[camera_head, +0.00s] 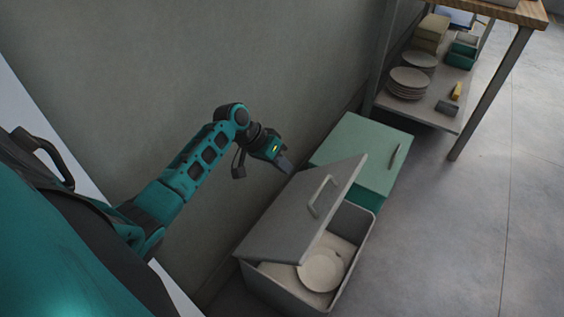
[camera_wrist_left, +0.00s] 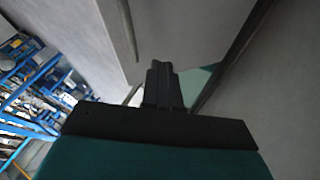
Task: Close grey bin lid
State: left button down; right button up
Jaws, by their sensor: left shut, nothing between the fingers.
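The grey bin (camera_head: 352,248) stands on the floor at the lower middle of the head view. Its grey lid (camera_head: 288,219) is raised and tilted, with a handle (camera_head: 320,196) on its upper face. White plates (camera_head: 321,270) lie inside the bin. My left gripper (camera_head: 288,167) is shut and empty, near the lid's far edge on the wall side. In the left wrist view, the shut fingers (camera_wrist_left: 160,68) point towards a grey surface that appears to be the lid (camera_wrist_left: 185,35). I cannot tell whether they touch it. My right gripper is not in view.
A green bin (camera_head: 352,150) with a closed lid stands just beyond the grey one. A grey wall (camera_head: 200,60) runs close along the left. A low shelf (camera_head: 428,108) with plates stands farther back. The floor (camera_head: 460,230) to the right is clear.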

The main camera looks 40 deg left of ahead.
pick_arm(q)
jog(key=w+d+f+b, duration=0.2)
jog(key=d+f, duration=0.3)
jog(key=d, duration=0.1)
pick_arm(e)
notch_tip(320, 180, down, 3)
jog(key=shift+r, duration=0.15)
pick_arm(q)
jog(key=shift+w+d, duration=0.1)
jog(key=shift+d, duration=0.1)
